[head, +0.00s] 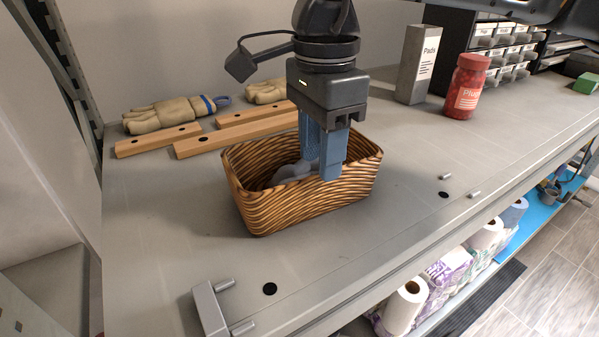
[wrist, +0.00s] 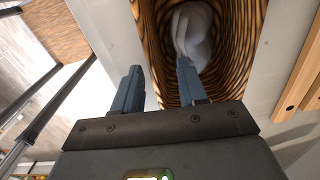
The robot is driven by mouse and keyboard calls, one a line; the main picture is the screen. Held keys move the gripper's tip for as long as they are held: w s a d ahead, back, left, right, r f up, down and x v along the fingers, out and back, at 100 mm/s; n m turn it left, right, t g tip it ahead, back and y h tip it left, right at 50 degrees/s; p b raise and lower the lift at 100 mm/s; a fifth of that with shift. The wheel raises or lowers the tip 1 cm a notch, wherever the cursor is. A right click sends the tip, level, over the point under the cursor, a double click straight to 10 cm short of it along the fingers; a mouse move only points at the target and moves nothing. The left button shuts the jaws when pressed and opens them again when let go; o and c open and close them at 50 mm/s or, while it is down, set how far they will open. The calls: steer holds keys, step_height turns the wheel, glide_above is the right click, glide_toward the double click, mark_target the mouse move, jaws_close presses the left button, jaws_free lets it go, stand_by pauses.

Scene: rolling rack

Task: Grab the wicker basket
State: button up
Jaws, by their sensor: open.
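The wicker basket (head: 290,208) stands upright on the grey shelf top, brown with dark wavy stripes. A grey lumpy item (head: 293,171) lies inside it. My gripper (head: 322,174) points down at the basket's near long wall, its blue fingers apart. Contact with the wall cannot be told.
Wooden bars (head: 235,133) and beige gloves (head: 168,114) lie behind the basket. A grey box (head: 417,65) and a red jar (head: 466,87) stand at the back right. A metal bracket (head: 209,311) sits at the front left edge. The shelf right of the basket is mostly clear.

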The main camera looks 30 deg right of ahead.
steer(key=p, duration=0.1)
glide_above(320, 213)
steer(key=shift+f, duration=2.65)
jaws_close()
